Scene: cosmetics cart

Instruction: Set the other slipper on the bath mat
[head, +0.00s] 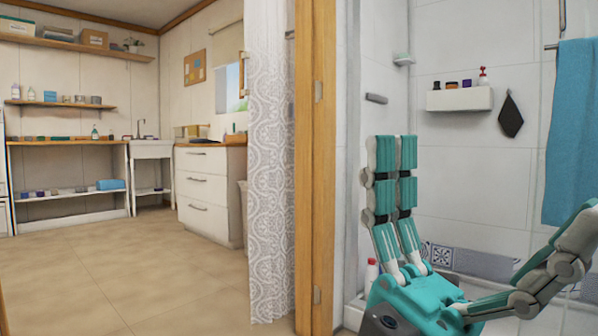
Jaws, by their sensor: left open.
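My left gripper (394,153), teal and grey, stands large at the right with its two fingers pointing up. The fingers are side by side, open, with nothing seen between them. My arm reaches it from the right edge of the picture. No slipper and no bath mat can be made out in the head view. My right gripper is not in view.
A wooden door post (316,170) and a patterned white curtain (268,170) stand left of the gripper. A blue towel (570,130) hangs at the right. A white bottle (371,272) is beside the gripper. The tan floor (110,280) at left is clear.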

